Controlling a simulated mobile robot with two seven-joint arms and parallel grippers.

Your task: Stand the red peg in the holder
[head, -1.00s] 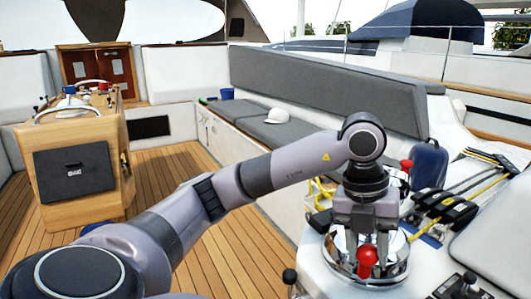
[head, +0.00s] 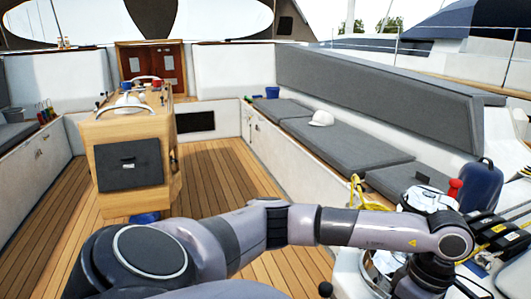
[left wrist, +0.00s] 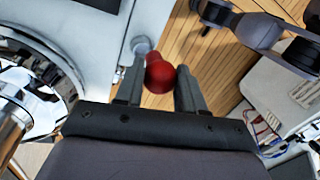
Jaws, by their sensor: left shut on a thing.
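The red peg (left wrist: 158,74) shows in the left wrist view as a rounded red piece between the two fingers of my left gripper (left wrist: 159,82). The gripper is shut on it. In the head view my left arm reaches across to the lower right, and the left gripper (head: 427,284) is cut off at the bottom edge. The peg does not show there. I cannot pick out the holder for certain. My right gripper is not in view.
A chrome winch (left wrist: 35,90) stands close beside the gripper. Another red-topped thing (head: 454,188) stands behind the winch area. A wooden console (head: 130,140) stands on the left, with small red and blue things on top. The plank floor (head: 225,175) between console and bench is clear.

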